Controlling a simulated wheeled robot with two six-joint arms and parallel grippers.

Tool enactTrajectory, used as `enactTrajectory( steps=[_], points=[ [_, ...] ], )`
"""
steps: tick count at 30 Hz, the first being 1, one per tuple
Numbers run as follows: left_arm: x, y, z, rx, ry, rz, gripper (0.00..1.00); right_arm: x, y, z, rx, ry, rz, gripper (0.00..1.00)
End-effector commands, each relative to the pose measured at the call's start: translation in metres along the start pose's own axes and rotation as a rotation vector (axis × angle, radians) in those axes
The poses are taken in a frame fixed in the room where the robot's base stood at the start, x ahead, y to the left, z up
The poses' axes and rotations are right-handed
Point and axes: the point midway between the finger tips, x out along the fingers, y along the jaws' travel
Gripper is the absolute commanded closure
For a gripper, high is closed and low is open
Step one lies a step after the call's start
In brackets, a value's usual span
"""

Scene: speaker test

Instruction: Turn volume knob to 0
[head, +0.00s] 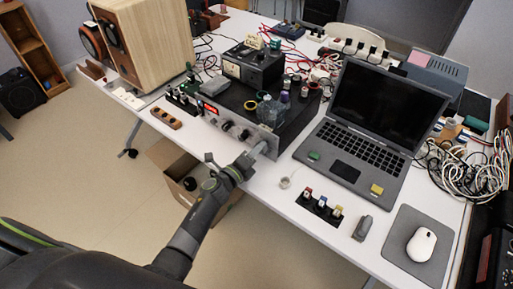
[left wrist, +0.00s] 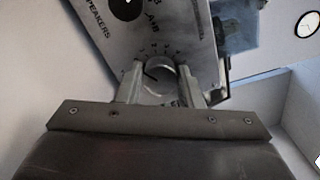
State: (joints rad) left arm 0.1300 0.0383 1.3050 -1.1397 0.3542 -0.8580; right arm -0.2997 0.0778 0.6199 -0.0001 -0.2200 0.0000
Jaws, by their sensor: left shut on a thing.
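The volume knob (left wrist: 160,88) is a round silver knob on the amplifier's metal front panel (left wrist: 160,30), with small marks around its upper side. My left gripper (left wrist: 160,94) has one finger on each side of it and is shut on it. Its pointer setting cannot be read clearly. In the head view the amplifier (head: 237,101) is a dark box with a silver front near the table's front edge. My left gripper (head: 258,151) reaches the right end of that front and hides the knob there. My right gripper is not in view.
An open laptop (head: 349,140) stands right of the amplifier. A white mouse (head: 421,244) lies on a grey pad (head: 399,262). A wooden speaker (head: 158,42) stands at the left. A cardboard box (head: 172,160) is on the floor below the table's front edge. Cables clutter the back.

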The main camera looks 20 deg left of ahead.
Motion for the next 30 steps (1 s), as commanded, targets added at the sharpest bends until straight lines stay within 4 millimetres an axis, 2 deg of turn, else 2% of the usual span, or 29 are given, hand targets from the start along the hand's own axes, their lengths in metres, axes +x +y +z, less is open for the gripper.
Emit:
enactTrajectory(
  steps=[12,28,29,30],
  points=[
    [-0.0002,0.0010,0.0002,-0.177,0.000,0.002,0.89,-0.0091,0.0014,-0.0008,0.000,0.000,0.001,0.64],
    [-0.0004,0.0015,-0.0001,-0.198,0.000,0.002,0.89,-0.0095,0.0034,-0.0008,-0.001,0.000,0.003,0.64],
    [-0.0004,0.0016,-0.0001,-0.198,0.000,0.002,0.64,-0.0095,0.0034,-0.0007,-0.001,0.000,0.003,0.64],
    [-0.0004,0.0015,-0.0001,-0.198,0.000,0.002,0.59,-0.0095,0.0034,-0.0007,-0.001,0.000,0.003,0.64]
  ],
)
